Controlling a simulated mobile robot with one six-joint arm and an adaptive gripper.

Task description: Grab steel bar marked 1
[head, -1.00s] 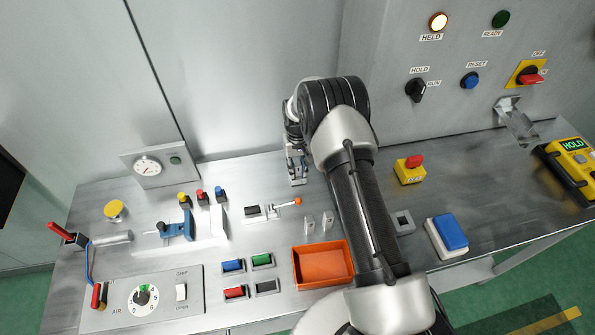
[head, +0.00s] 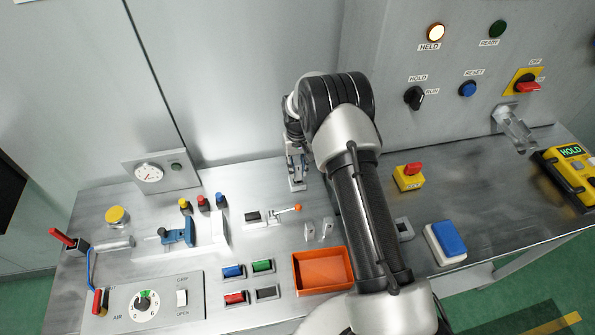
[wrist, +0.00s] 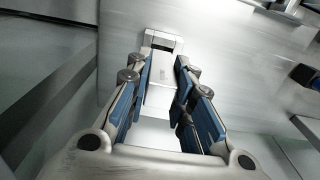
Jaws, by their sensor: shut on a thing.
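My gripper (wrist: 165,82) points down at the back of the bench, left of my arm, and shows small in the head view (head: 296,170). In the wrist view its blue-padded fingers stand on both sides of a pale steel bar (wrist: 161,92), and they are shut on it. A faint mark shows on the bar, too small to read as a number. The bar's far end is by a light block with a dark slot (wrist: 163,40); I cannot tell whether it sits in it. In the head view the fingers mostly hide the bar.
A grey cabinet wall stands close behind my gripper.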

